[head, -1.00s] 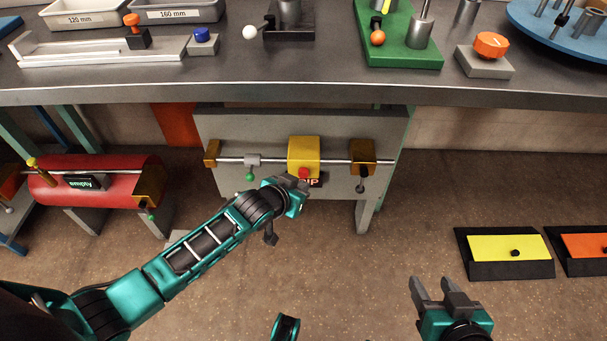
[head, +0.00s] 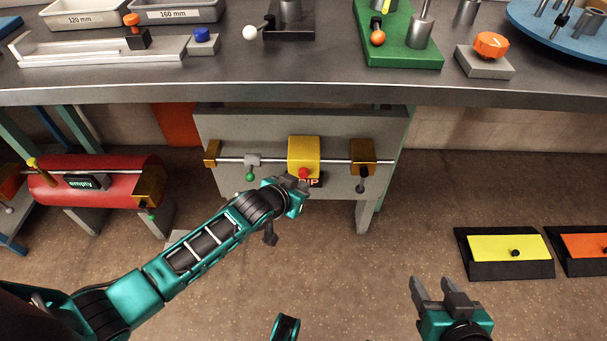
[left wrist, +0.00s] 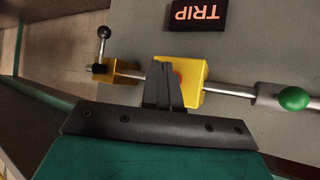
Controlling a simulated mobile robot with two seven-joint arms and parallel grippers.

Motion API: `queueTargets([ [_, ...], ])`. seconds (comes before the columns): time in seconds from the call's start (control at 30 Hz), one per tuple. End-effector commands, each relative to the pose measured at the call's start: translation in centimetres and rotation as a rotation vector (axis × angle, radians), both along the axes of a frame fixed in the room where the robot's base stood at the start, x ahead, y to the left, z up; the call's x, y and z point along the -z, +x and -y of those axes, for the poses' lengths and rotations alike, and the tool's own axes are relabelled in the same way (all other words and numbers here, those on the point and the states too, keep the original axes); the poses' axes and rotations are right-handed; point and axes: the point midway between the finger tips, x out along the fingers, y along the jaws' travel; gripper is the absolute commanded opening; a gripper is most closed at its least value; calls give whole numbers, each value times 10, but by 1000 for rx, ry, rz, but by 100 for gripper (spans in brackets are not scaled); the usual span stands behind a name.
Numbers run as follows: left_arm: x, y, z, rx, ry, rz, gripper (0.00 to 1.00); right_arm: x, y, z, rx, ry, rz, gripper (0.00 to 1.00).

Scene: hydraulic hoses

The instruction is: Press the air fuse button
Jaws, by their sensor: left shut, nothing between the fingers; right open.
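The air fuse is a yellow block (head: 303,150) on a horizontal metal pipe on the grey panel under the bench. It has a red button (head: 304,172) on its front. My left gripper (head: 299,184) is shut and empty, with its tips right by the button. In the left wrist view the shut fingers (left wrist: 163,68) overlap the yellow block (left wrist: 196,84) and hide most of the red button. I cannot tell whether they touch it. A black sign reading TRIP (left wrist: 198,14) is lit beside the block. My right gripper (head: 444,287) is open and empty above the floor.
A green-knobbed valve (head: 250,172) and a brass fitting with a black-knobbed lever (head: 363,158) flank the block on the pipe. The workbench edge (head: 300,92) overhangs the panel. A red tank (head: 100,182) stands at left. A yellow pedal (head: 504,249) lies on the floor at right.

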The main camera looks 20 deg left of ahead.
Motion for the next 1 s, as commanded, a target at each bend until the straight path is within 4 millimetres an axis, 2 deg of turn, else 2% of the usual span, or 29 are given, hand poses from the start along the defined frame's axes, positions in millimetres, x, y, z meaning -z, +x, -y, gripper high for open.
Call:
queueTargets([
  [1.0,0,9,-3,0,0,0,0,-1,0,-1,3,5,-2,52],
])
